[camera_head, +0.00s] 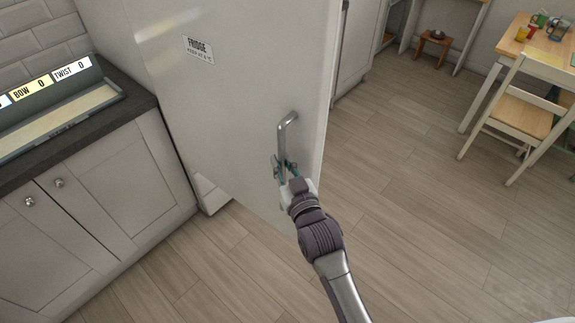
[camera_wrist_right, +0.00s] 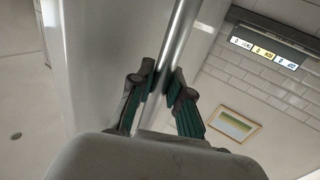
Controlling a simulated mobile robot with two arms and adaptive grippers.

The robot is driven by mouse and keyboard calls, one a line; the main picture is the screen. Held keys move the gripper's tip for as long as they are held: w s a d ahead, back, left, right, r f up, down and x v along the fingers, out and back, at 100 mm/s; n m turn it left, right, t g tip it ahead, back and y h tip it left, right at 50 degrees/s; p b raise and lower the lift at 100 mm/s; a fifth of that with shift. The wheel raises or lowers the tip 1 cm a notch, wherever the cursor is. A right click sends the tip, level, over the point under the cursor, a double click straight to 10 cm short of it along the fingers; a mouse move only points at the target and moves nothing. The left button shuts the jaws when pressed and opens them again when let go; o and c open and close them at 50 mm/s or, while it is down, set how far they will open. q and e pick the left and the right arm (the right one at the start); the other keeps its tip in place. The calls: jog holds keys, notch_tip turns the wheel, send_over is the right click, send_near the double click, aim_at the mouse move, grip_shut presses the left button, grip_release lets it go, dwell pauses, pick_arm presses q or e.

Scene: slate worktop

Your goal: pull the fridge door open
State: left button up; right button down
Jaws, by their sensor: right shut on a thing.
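The pale fridge door (camera_head: 235,110) fills the middle of the head view and bears a small FRIDGE label (camera_head: 198,49). It appears to stand swung out, its lower corner over bare floor. Its upright metal bar handle (camera_head: 283,137) is near the right edge. My right gripper (camera_head: 285,168) is shut on the lower part of this handle. In the right wrist view, the two green-padded fingers of my right gripper (camera_wrist_right: 160,88) close on either side of the shiny bar (camera_wrist_right: 180,40). The inside of the fridge is hidden. My left gripper is in neither view.
A counter (camera_head: 140,98) with cabinet doors and a tray with BOW and TWIST signs (camera_head: 60,108) stands at left. A chair (camera_head: 520,113), a table (camera_head: 530,45) and a small stool (camera_head: 433,46) are at right. The wooden floor (camera_head: 400,210) between is clear.

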jog(key=shift+a+r, duration=0.2)
jog(key=shift+r, duration=0.05)
jog(key=c, duration=1.4)
grip_release()
jog(key=o, duration=0.3)
jog(key=shift+a+f, duration=0.1)
jog(key=shift+f, duration=0.05)
jog(key=shift+s+d+f, duration=0.1)
jog(key=shift+s+d, duration=0.15)
jog(key=shift+s, duration=0.15)
jog(key=v, duration=1.1)
jog(key=shift+s, duration=0.1)
jog(key=shift+c, duration=0.3)
